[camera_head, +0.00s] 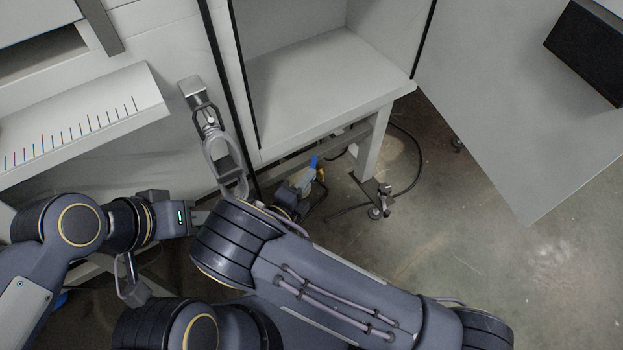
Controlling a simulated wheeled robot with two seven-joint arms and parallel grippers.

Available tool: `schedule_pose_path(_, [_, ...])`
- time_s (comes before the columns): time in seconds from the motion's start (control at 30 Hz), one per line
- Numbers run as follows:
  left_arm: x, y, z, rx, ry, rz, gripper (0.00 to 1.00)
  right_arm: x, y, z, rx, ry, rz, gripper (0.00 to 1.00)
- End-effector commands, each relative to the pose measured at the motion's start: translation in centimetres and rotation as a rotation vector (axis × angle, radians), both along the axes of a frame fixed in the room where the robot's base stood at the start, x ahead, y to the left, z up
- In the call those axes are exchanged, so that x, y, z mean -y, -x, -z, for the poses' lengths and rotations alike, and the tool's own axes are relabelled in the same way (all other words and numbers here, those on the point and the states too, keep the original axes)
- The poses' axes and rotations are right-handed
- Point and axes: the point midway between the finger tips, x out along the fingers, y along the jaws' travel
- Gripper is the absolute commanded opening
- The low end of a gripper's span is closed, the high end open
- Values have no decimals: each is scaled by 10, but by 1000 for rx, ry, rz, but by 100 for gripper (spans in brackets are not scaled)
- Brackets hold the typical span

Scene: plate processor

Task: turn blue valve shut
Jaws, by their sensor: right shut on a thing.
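The blue valve (314,162) is a small blue handle low down under the front edge of the white cabinet, with a bit of yellow beside it. My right gripper (304,181) reaches down to it from the lower left and is shut on it. The jaws are small in view, and the valve's lower part is hidden by them. My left gripper (201,217) is at the left, apart from the valve. Its fingertips are partly hidden by my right arm, so its opening does not show.
An open door panel (520,120) hangs at right; floor (440,240) below is clear.

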Motion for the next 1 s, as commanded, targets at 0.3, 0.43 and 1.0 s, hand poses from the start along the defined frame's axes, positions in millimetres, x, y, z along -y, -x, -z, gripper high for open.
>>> schedule_pose_path(0.3, [0, 0, 1, 0, 0, 0, 36, -3, -1, 1, -2, 0, 42, 0])
schedule_pose_path(0.43, [0, 0, 1, 0, 0, 0, 36, -3, -1, 1, -2, 0, 42, 0])
schedule_pose_path(1.0, [0, 0, 1, 0, 0, 0, 36, -3, -1, 0, 0, 0, 42, 27])
